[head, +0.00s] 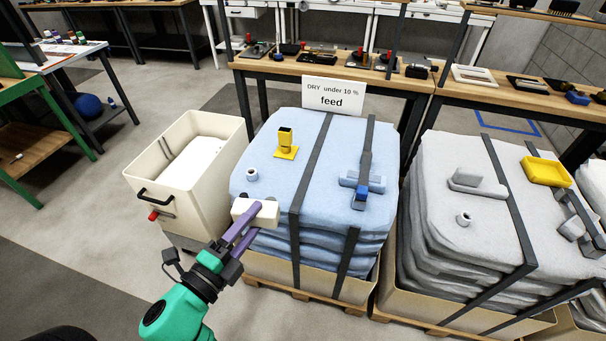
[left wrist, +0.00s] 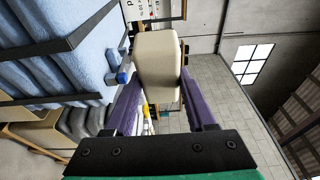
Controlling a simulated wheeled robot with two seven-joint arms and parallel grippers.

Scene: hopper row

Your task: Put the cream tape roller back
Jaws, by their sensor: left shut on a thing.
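The cream tape roller (head: 265,216), seen as a cream rounded block, is held between the purple fingers of my left gripper (head: 246,222). It is at the front left corner of the blue bag stack (head: 270,170); I cannot tell whether it touches the bags. In the left wrist view, the cream block (left wrist: 160,65) fills the space between the two purple fingers (left wrist: 160,90). My left gripper is shut on it. My right gripper is not in view.
On the blue stack are a yellow funnel-like piece (head: 286,145), a small pale ring (head: 252,174), a blue tool (head: 362,186) and dark straps. A cream bin (head: 215,135) stands left. A grey bag stack (head: 440,190) stands right. A "feed" sign (head: 332,97) stands behind.

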